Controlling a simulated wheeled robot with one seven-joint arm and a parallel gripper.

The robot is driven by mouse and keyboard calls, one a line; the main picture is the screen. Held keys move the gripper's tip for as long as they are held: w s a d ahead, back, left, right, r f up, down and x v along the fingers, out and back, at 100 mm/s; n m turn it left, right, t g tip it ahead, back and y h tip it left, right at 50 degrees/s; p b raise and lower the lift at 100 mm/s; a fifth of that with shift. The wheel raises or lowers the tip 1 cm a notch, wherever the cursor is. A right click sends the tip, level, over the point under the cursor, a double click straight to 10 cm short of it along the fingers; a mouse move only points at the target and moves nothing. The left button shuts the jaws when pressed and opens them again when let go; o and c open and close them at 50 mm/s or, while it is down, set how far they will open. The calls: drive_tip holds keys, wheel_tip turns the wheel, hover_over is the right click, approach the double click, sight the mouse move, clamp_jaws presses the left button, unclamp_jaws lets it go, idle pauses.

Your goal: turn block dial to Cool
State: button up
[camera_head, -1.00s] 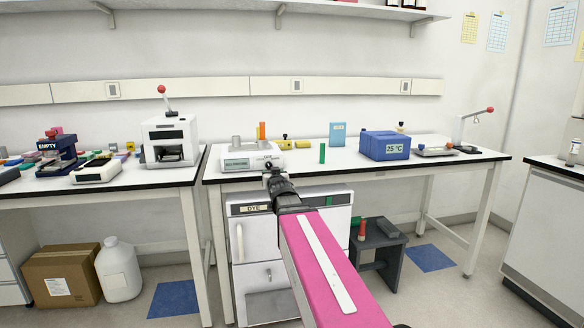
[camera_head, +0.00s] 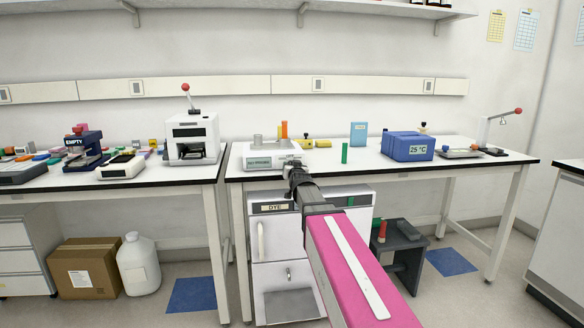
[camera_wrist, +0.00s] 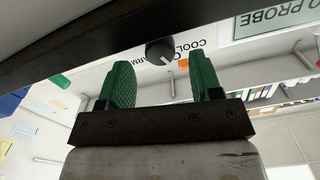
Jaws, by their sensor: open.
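The block device (camera_head: 258,161) is a white bench unit with a small display, on the right-hand bench in the head view. In the wrist view its front appears upside down, with a display panel reading "NO PROBE" (camera_wrist: 275,20). The block dial (camera_wrist: 159,51) is a dark round knob beside lettering that includes "COOL". A pale mark shows on the knob; I cannot tell which setting it points to. My gripper (camera_wrist: 165,78) is open and empty, its green fingers apart, with the dial just beyond and between their tips. In the head view my gripper (camera_head: 292,168) hides the dial.
A white cabinet (camera_head: 270,241) stands under the bench, below my arm. A green block (camera_head: 345,153), yellow item (camera_head: 307,143) and blue 25 °C box (camera_head: 409,147) stand right of the device. A white press (camera_head: 193,138) stands on the left bench.

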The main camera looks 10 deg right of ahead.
drive_tip(key=w, duration=0.2)
drive_tip(key=shift+w, duration=0.3)
drive_tip(key=c, duration=0.9)
drive_tip(key=shift+n, duration=2.3)
drive_tip(key=shift+c, duration=0.2)
drive_tip(key=o, duration=0.9)
drive_tip(key=shift+o, duration=0.2)
drive_tip(key=shift+s, duration=0.15)
drive_tip(key=s, duration=1)
drive_tip(key=shift+s, duration=0.3)
